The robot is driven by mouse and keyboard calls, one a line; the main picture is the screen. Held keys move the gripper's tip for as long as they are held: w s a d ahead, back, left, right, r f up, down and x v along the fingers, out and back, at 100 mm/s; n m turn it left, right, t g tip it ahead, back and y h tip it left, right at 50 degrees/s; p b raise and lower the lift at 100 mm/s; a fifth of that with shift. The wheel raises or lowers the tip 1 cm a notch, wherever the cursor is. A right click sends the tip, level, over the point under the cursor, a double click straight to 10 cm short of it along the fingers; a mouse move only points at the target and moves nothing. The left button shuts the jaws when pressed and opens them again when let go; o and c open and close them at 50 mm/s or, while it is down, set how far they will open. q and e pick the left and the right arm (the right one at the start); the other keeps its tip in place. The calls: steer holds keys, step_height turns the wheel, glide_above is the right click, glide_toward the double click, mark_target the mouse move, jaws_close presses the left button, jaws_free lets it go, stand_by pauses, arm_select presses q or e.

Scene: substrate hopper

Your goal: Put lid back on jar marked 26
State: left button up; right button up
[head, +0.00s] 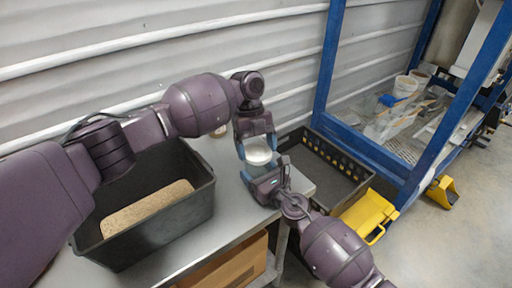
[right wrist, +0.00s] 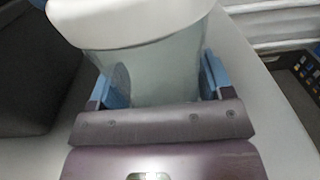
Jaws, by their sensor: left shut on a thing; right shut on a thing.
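A clear jar (right wrist: 155,75) stands upright between the blue fingers of my right gripper (right wrist: 160,82), which is shut on it. The right gripper also shows in the head view (head: 265,170). A white round lid (head: 257,150) sits at the jar's mouth; it also shows in the right wrist view (right wrist: 135,20). I cannot tell whether it rests fully on the rim. My left gripper (head: 256,147) is shut on the lid from above, its blue fingers at the lid's sides. No number on the jar is visible.
A black bin (head: 190,215) with a tan block (head: 145,208) stands on the grey table (head: 225,222) at left. A small pale object (head: 219,131) is partly hidden behind my left arm. A black crate (head: 325,165) lies right of the table, near a blue-framed rack (head: 325,65).

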arm_select(q)
steer(key=m+y, duration=0.1)
steer(key=m, duration=0.2)
steer(key=m+y, duration=0.1)
steer(key=m, duration=0.1)
steer(key=shift+d+m, duration=0.15)
steer(key=shift+m, duration=0.25)
steer(key=m+y, duration=0.2)
steer(key=m, duration=0.3)
steer(key=o, duration=0.8)
steer(key=shift+o, duration=0.2)
steer(key=shift+r, duration=2.3)
steer(key=shift+d, duration=0.1)
